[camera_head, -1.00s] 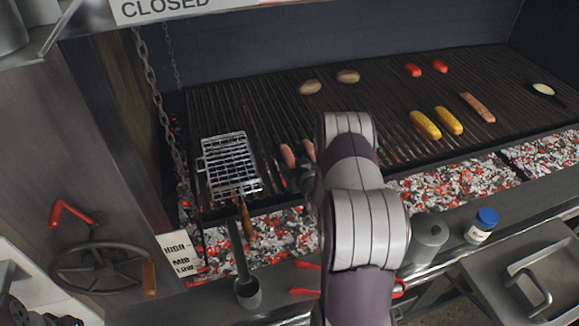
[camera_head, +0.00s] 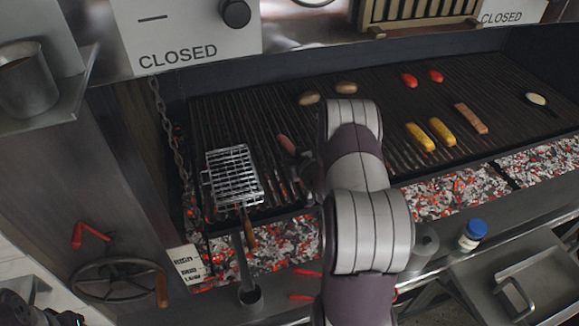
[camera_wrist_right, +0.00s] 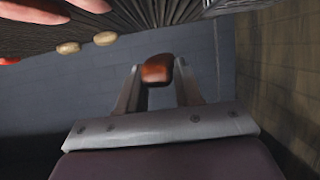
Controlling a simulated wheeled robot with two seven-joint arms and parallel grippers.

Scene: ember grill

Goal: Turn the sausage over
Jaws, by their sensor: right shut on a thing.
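My right gripper (camera_head: 300,158) is over the left half of the grill and mostly hidden behind my arm in the head view. A pinkish-brown sausage (camera_head: 286,143) shows at its fingertips. In the right wrist view the gripper (camera_wrist_right: 158,78) is shut on the sausage (camera_wrist_right: 157,70), whose dark reddish-brown end shows between the fingers. It looks raised and tilted, but its height above the bars is hard to tell. My left gripper is not clearly visible.
A wire grill basket (camera_head: 232,178) lies left of the sausage. Two potatoes (camera_head: 308,98) lie behind it. Yellow corn (camera_head: 420,137) and a brown piece (camera_head: 470,118) lie right. Hot coals (camera_head: 270,242) glow along the front. A blue-capped jar (camera_head: 472,234) stands on the ledge.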

